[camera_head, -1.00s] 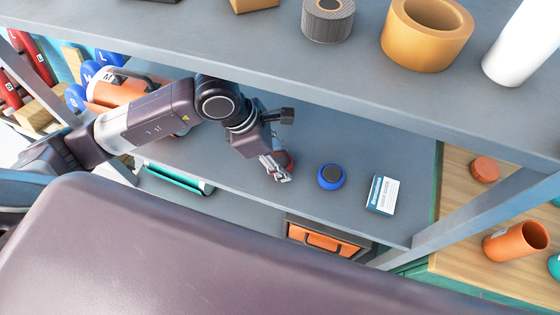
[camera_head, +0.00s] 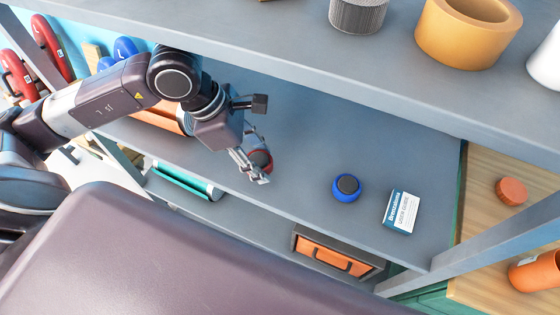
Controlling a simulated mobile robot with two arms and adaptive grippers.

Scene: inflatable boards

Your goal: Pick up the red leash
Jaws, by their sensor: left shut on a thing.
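The red leash (camera_head: 262,160) is a small round item, red with a dark middle, on the left of the middle shelf in the head view. My left gripper (camera_head: 255,166) is shut on it, over the shelf near its front edge. The fingers cover part of the leash. I cannot tell how far it is above the shelf surface. My right gripper is not in view.
A blue round item (camera_head: 345,188) and a white-and-blue box (camera_head: 402,211) stand to the right on the same shelf (camera_head: 310,150). An orange-fronted drawer (camera_head: 335,256) sits below.

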